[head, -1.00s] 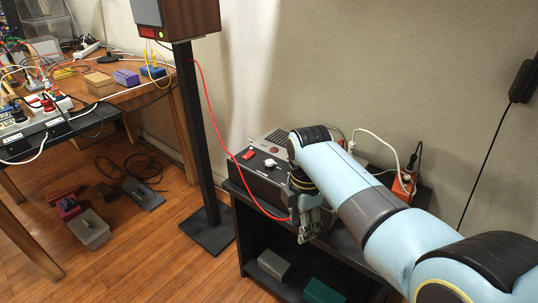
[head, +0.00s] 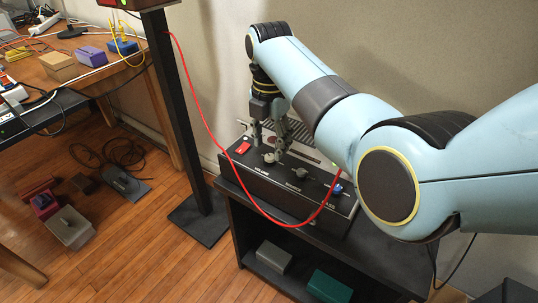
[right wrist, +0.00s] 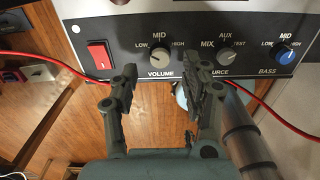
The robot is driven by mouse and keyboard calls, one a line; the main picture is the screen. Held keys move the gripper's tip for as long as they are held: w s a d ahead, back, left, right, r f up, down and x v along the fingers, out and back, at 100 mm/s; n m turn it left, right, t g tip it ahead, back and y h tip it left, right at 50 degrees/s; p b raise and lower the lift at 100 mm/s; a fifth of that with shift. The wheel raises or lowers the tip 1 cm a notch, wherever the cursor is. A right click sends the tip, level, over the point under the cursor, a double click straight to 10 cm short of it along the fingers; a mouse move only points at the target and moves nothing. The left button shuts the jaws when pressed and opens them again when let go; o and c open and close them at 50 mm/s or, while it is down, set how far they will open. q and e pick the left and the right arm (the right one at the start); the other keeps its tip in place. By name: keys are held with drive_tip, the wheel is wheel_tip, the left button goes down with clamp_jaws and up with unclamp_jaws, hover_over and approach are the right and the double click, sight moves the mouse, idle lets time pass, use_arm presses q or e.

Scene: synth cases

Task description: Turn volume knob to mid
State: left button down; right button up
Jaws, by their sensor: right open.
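The volume knob (right wrist: 162,58) is a pale round knob on the dark control panel (right wrist: 130,70), with LOW, MID and HIGH printed around it. I cannot tell surely where its pointer aims. In the head view the volume knob (head: 269,157) sits near the panel's left end. My right gripper (head: 268,143) points down just over the panel at this knob. In the right wrist view my right gripper (right wrist: 162,78) is open and empty, one finger to each side of the knob, apart from it. My left gripper is not in view.
A red switch (right wrist: 98,54) lies left of the knob, a grey source knob (right wrist: 229,53) and a blue bass knob (right wrist: 285,55) right. A red cable (head: 205,115) hangs in front of the panel. A dark speaker stand (head: 178,115) stands to the left.

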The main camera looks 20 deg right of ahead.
sight(270, 156)
wheel_tip(270, 156, down, 4)
drive_tip(key=shift+r+b, duration=0.25)
drive_tip(key=shift+b, duration=0.15)
drive_tip(key=c, duration=0.9)
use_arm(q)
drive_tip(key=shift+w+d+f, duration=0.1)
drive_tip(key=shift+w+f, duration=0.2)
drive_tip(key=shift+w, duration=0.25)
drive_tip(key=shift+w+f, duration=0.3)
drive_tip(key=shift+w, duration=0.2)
use_arm(e)
clamp_jaws()
